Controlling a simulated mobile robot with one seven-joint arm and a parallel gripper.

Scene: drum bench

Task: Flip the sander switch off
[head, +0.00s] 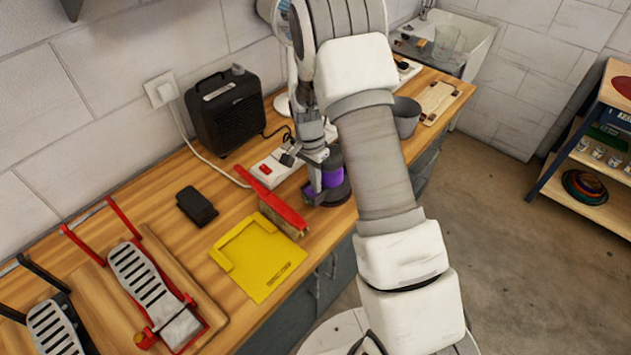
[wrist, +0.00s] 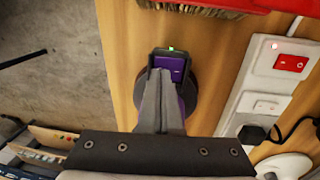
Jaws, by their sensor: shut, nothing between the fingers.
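The sander is purple and black with a round dark base (head: 335,192). It stands on the wooden bench beside the power strip. In the wrist view its purple top (wrist: 172,65) shows just past my fingertips, with a small green light at its far edge. My gripper (wrist: 163,76) is shut and empty, pointing down over the sander. The fingers overlap the sander's top, and I cannot tell if they touch it. They hide much of its body. In the head view my gripper (head: 312,183) is at the sander, partly blending with it.
A white power strip (wrist: 240,117) with a lit red switch (wrist: 291,62) lies right beside the sander, with a black plug in it. A red brush (head: 272,200) and a yellow dustpan (head: 262,258) lie near. A black heater (head: 228,112) stands behind. A grey cup (head: 405,117) is farther right.

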